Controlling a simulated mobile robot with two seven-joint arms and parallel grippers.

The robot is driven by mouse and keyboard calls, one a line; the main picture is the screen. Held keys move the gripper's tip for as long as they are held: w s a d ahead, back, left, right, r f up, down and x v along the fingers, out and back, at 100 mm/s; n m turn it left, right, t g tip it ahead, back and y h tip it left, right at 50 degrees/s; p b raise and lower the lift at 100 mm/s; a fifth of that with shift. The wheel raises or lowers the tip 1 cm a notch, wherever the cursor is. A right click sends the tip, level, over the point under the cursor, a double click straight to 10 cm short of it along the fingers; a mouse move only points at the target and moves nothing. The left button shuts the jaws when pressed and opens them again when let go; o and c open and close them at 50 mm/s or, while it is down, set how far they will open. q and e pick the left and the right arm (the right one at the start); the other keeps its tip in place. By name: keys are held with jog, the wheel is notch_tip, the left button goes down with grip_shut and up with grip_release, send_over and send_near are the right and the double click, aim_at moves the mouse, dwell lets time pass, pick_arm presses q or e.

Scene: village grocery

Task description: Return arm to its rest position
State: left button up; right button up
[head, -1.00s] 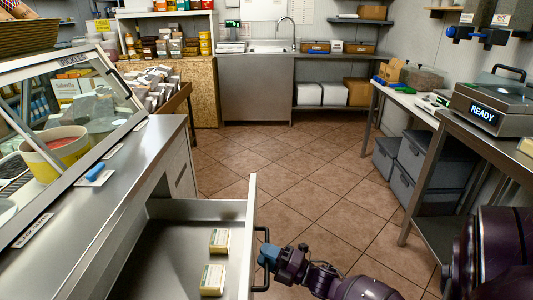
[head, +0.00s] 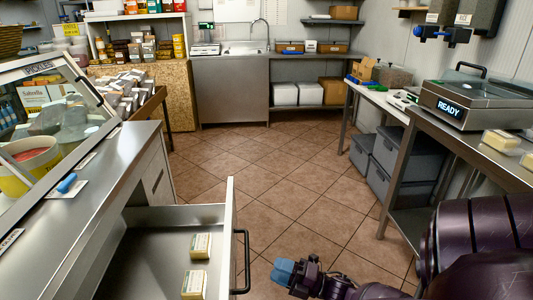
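My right arm comes in from the lower right. Its purple links fill the bottom right corner. My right gripper (head: 284,271), with blue fingertips, is over the floor just right of the open drawer (head: 150,246). It is apart from the dark drawer handle (head: 243,262), with a gap of floor between them. Nothing shows in its fingers, but whether they are open or shut is too small to tell. Two pale packs, one (head: 201,246) farther back and one (head: 194,284) nearer, lie in the drawer. My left gripper is not in view.
A steel counter with a glass display case (head: 50,130) stands left. On the right, a steel table (head: 470,140) bears a machine reading READY (head: 449,107) and pale packs (head: 501,141). Grey bins (head: 400,165) stand under the tables. The tiled floor (head: 270,165) between is clear.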

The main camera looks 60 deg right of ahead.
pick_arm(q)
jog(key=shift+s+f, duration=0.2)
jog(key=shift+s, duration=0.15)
pick_arm(e)
jog(key=shift+s+d+f, duration=0.1)
jog(key=shift+s, duration=0.5)
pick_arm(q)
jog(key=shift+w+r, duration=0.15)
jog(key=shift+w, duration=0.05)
pick_arm(e)
jog(key=s+a+f+m+g+h, duration=0.1)
jog(key=s+a+m+g+h, duration=0.2)
jog(key=s+a+m+g, duration=0.35)
jog(key=s+a+m+g+h, duration=0.25)
jog(key=s+a+m, duration=0.45)
jog(key=a+m, duration=0.45)
pick_arm(q)
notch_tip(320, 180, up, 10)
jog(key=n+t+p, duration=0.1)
jog(key=p, duration=1.1)
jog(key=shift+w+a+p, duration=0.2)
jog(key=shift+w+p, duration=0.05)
jog(key=shift+p, duration=0.05)
pick_arm(e)
notch_tip(320, 180, up, 10)
jog(key=m, duration=0.1)
jog(key=shift+w+a+t, duration=0.15)
jog(key=shift+t, duration=0.15)
